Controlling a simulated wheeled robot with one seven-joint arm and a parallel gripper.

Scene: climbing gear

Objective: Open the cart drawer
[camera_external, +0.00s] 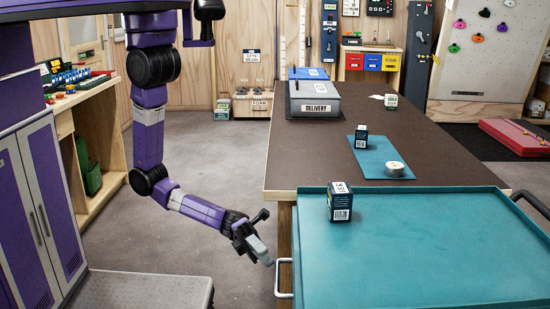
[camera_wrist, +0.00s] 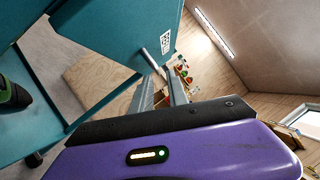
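The teal cart (camera_external: 430,250) stands at lower right, with a raised rim around its top. A pale metal bar handle (camera_external: 277,280) sticks out from its left end. My gripper (camera_external: 268,260) is just left of the handle's upper end, pointing down and right; contact is not clear. In the wrist view, the cart's teal body (camera_wrist: 110,35) fills the upper left, and a metal bar (camera_wrist: 153,63) runs close to my fingertips (camera_wrist: 166,80). The fingers appear apart with nothing clearly between them. I cannot make out the drawer front or how far it is open.
A dark box (camera_external: 340,203) stands on the cart top. The brown worktable (camera_external: 440,150) is behind the cart, with a teal mat (camera_external: 375,158) and a grey delivery box (camera_external: 314,99). Clear floor (camera_external: 225,160) lies left of the table. A purple cabinet (camera_external: 40,210) is at far left.

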